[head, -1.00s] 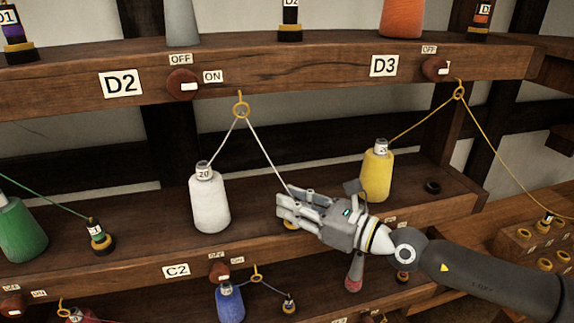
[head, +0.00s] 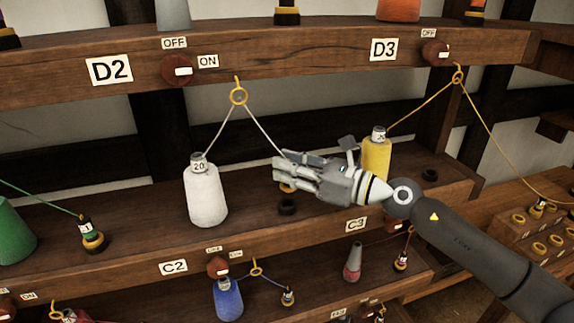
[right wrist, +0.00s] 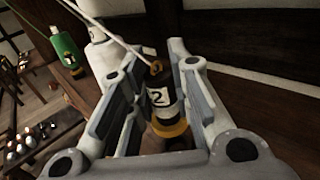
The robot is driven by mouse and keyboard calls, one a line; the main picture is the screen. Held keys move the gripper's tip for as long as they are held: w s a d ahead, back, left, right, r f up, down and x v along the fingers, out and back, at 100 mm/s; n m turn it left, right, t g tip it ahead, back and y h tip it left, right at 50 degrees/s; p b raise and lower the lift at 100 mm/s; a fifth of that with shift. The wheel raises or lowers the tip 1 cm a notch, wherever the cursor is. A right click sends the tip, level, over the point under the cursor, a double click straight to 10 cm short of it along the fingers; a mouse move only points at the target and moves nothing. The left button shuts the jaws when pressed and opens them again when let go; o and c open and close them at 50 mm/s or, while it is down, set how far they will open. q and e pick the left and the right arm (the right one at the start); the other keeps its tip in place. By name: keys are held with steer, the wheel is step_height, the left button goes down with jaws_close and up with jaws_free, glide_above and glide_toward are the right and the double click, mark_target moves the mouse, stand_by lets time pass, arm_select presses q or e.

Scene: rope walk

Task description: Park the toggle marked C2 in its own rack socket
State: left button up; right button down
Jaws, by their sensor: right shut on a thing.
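My right gripper (head: 282,172) is shut on a dark toggle (right wrist: 166,104) with a yellow collar. Its white label shows a 2 in the right wrist view; the rest of the marking is turned away. In the head view the toggle is mostly hidden by the fingers, with its yellow collar just below them. A white cord runs from it up through a brass ring (head: 238,96) and down to the white bobbin (head: 206,195). The rack (head: 510,235) with several yellow-rimmed sockets is at the far right. My left gripper is out of view.
A dark empty ring (head: 288,207) sits on the shelf below the toggle. A yellow bobbin (head: 376,160) stands behind my right wrist, its yellow cord running to a toggle at the rack. The D2 beam (head: 290,60) crosses above. A C2 sign (head: 173,268) is on the shelf front.

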mark_target(288, 186)
steer(key=f, duration=0.1)
steer(key=f+b, duration=0.2)
steer(key=shift+w+a+f, duration=0.15)
steer(key=shift+w+a, duration=0.05)
steer(key=shift+a, duration=0.1)
steer(key=shift+f, duration=0.15)
steer(key=shift+s+d, duration=0.1)
stand_by(0.3)
steer(key=shift+f+b, duration=0.6)
steer(key=shift+b, duration=0.1)
stand_by(0.6)
steer(key=c, duration=1.6)
jaws_free()
